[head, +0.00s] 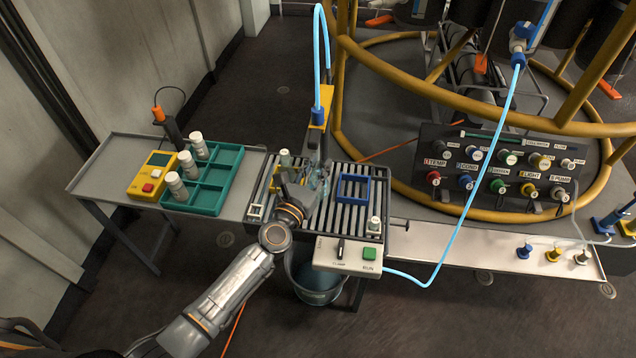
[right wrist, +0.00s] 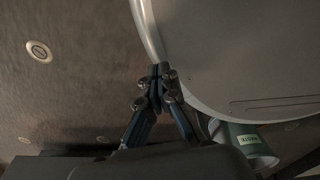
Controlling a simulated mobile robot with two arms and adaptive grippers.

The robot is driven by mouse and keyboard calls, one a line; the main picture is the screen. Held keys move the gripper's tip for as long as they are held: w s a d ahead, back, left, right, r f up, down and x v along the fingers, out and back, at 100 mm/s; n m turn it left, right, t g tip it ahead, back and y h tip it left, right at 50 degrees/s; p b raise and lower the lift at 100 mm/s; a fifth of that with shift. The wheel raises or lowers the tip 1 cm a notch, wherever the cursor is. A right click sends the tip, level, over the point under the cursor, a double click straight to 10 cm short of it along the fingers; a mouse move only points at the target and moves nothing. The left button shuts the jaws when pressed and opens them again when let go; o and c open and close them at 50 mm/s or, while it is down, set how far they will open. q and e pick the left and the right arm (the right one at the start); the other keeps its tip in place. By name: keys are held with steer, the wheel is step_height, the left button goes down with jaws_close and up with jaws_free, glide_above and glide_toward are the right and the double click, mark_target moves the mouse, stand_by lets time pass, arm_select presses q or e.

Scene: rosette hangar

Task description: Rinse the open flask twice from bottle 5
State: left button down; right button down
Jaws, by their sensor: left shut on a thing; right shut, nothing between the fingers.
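My left gripper (head: 308,187) reaches over the slatted drain table (head: 338,216) and is shut on what looks like the clear bluish open flask (head: 319,182), below the yellow spout stand (head: 319,135). The fingers and flask overlap, so the exact grip and the flask's mouth are hard to see. A light blue hose (head: 323,50) runs into the blue fitting on top of the stand. I cannot make out which bottle is number 5. My right gripper (right wrist: 158,75) is shut and empty in the right wrist view, above the floor.
A green rack (head: 228,165) with several white-capped bottles and a yellow meter (head: 153,174) stand on the left side table. A blue frame (head: 354,188) lies on the slats. A control box (head: 347,255) is at the front, with a bucket (head: 316,283) below. A plug panel (head: 500,172) stands right.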

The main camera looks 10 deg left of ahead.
steer(key=shift+d, duration=0.1)
step_height(320, 180, up, 48)
steer(key=m+t+y, duration=0.4)
steer(key=t+y, duration=0.1)
steer(key=t, duration=0.1)
glide_above(372, 255)
steer(key=shift+f, duration=0.2)
steer(key=shift+f, duration=4.3)
